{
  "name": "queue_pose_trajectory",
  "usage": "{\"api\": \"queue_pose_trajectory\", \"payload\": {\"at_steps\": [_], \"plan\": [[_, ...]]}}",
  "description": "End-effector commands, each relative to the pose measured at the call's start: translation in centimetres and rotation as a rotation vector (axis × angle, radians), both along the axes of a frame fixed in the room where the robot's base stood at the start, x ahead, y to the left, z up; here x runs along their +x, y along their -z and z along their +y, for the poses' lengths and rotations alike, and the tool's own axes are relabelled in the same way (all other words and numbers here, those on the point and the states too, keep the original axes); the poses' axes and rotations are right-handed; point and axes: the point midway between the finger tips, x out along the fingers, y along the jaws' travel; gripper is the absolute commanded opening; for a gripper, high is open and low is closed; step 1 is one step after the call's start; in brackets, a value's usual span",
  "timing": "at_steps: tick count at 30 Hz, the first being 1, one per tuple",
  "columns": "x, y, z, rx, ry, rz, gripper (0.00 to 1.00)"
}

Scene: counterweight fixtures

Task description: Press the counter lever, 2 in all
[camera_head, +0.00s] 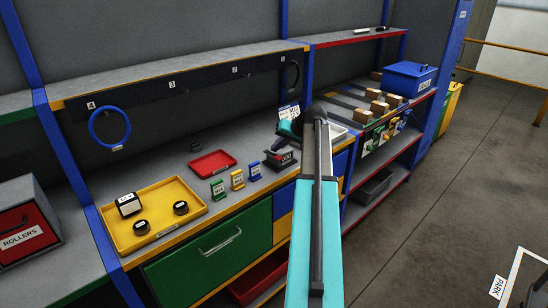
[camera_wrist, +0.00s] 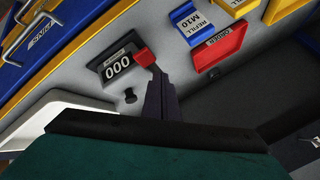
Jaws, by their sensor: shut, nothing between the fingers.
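The counter (camera_wrist: 118,65) is a dark box in the wrist view, its display reading 000. Its lever ends in a red knob (camera_wrist: 145,57) at the box's side. My gripper (camera_wrist: 157,76) is shut and empty, with its dark fingertips right at the red knob. I cannot tell whether they touch it. In the head view the counter (camera_head: 283,160) sits on the bench near the front edge, and my gripper (camera_head: 277,146) is just above it. The lever is mostly hidden by the gripper there.
Small green (camera_head: 218,190), yellow (camera_head: 237,180) and blue (camera_head: 255,172) labelled stands are left of the counter. A red tray (camera_head: 212,163) and yellow tray (camera_head: 118,224) lie farther left.

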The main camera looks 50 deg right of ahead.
Motion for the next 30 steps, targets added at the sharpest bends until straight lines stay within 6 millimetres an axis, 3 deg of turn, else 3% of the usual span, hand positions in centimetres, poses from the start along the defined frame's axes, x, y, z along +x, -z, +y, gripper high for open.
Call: {"api": "queue_pose_trajectory", "payload": {"at_steps": [30], "plan": [[-0.17,0.86,-0.08,0.0,0.001,-0.001,0.0]]}}
